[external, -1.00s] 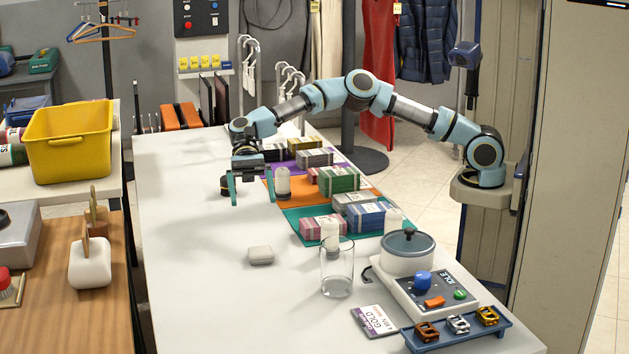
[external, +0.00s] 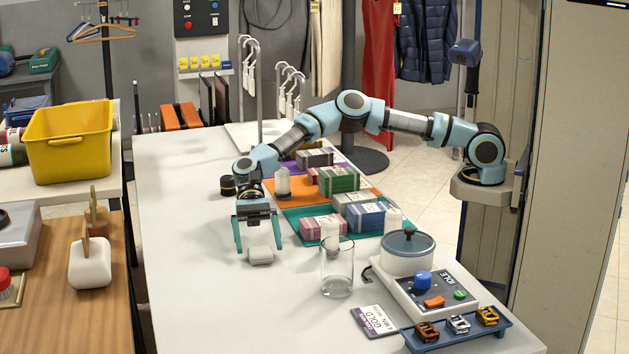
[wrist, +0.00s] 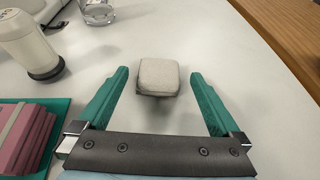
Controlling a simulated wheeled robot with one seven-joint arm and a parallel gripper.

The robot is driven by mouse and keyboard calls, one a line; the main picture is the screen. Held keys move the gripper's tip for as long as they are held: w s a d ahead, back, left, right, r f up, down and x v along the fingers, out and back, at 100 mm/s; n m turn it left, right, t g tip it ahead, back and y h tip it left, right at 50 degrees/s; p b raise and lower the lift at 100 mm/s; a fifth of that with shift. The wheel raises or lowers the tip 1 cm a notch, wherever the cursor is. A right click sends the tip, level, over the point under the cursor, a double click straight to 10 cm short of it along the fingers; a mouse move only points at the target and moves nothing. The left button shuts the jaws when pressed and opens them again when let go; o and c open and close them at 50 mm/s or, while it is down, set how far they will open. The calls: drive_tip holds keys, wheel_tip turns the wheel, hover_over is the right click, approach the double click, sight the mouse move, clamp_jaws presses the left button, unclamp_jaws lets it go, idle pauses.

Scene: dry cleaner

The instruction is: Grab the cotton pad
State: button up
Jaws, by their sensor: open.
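The cotton pad (external: 261,256) is a small, pale grey-white rounded block lying on the white table. In the wrist view the cotton pad (wrist: 159,77) sits just ahead of the fingertips, centred between them. My gripper (external: 260,250) has teal fingers spread wide on either side of the pad in the external view. In the wrist view my gripper (wrist: 159,72) is open and empty, with a clear gap from each finger to the pad. I cannot tell the exact height of the fingertips above the table.
A clear glass (external: 337,268) stands to the pad's right. Colored stacks (external: 323,228) lie on a teal mat (external: 291,214) nearby. A device with a round pot (external: 408,252) and a tray (external: 457,337) stand further right. The table left of the pad is clear.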

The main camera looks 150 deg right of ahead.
sight(260, 248)
drive_tip(key=x, duration=0.3)
drive_tip(key=c, duration=1.3)
